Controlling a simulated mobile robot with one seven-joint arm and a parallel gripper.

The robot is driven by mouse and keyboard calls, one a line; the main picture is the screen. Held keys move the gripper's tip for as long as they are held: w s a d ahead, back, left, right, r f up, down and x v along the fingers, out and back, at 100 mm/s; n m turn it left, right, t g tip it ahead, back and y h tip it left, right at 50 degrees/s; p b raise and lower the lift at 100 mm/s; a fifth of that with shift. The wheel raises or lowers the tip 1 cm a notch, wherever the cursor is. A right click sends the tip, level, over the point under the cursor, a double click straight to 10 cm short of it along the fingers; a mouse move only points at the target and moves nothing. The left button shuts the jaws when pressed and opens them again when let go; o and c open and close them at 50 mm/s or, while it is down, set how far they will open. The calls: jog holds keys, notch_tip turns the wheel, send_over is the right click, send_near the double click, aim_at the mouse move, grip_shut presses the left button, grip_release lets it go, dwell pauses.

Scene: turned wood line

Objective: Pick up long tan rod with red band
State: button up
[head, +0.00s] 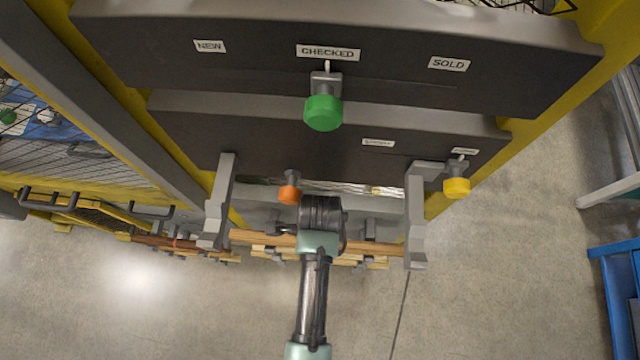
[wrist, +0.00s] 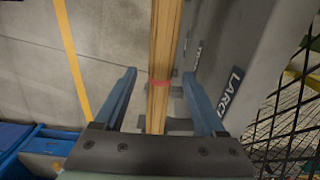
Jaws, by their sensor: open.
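The long tan rod with a red band (wrist: 161,45) runs lengthwise through the middle of the wrist view. Its red band shows between my fingers. My gripper (wrist: 159,75) is open, with one blue finger on each side of the rod and a gap to each. In the head view, a tan rod (head: 377,248) lies crosswise on grey bracket arms below the dark shelf fronts. My gripper (head: 321,214) is over its middle there and hides that part, so the band does not show.
More pale rods (head: 350,262) lie lower, behind this one. Grey bracket arms stand left (head: 219,200) and right (head: 415,215). Green (head: 323,113), orange (head: 290,190) and yellow (head: 456,187) knobs stick out nearby. A black mesh (wrist: 290,120) is at the right in the wrist view.

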grip_shut()
jog(key=shift+r, duration=0.15)
dwell(0.4)
